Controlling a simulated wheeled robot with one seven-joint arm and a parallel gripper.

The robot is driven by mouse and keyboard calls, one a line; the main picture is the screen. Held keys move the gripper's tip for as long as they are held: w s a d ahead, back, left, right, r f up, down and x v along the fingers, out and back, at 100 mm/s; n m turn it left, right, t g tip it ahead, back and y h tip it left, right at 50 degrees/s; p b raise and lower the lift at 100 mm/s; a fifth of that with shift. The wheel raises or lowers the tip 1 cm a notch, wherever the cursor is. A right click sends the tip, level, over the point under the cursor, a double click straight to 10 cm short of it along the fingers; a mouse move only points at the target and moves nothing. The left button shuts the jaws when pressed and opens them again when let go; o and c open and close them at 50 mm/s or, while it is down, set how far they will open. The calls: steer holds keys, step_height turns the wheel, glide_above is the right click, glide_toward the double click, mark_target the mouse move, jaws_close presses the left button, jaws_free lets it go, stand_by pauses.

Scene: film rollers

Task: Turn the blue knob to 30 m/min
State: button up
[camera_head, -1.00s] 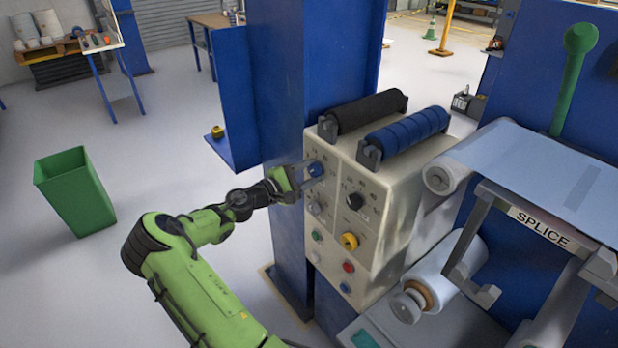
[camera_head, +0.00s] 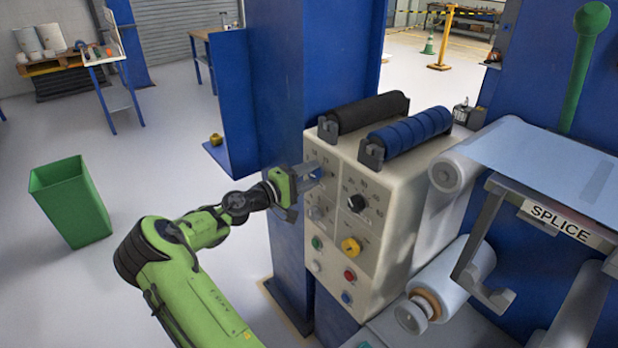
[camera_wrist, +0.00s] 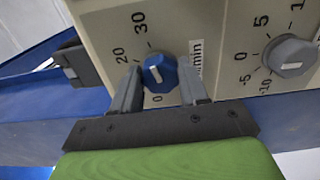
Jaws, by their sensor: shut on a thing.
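The blue knob (camera_wrist: 161,74) sits on the beige control panel (camera_head: 385,225), and its dial shows 0, 20 and 30 with a "m/min" label in the wrist view. Its short white mark appears to point up and left, on the side of 20 and 30; the exact reading is hard to tell. My gripper (camera_wrist: 160,72) is shut on the knob, one finger on its left and one on its right. In the head view my gripper (camera_head: 313,174) is at the panel's upper left, and its fingers hide most of the knob.
A grey knob (camera_wrist: 291,56) with a scale from -10 up sits close to the right of my fingers. The panel also has a black knob (camera_head: 356,203), a yellow knob (camera_head: 350,246) and several buttons. A blue column (camera_head: 285,120) stands behind my gripper.

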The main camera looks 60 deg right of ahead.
steer(key=shift+f, duration=0.1)
steer(key=o, duration=1.1)
steer(key=shift+c, duration=0.2)
steer(key=p+v, duration=0.1)
steer(key=v, duration=1.4)
steer(key=shift+w+a, duration=0.2)
steer(key=shift+a, duration=0.2)
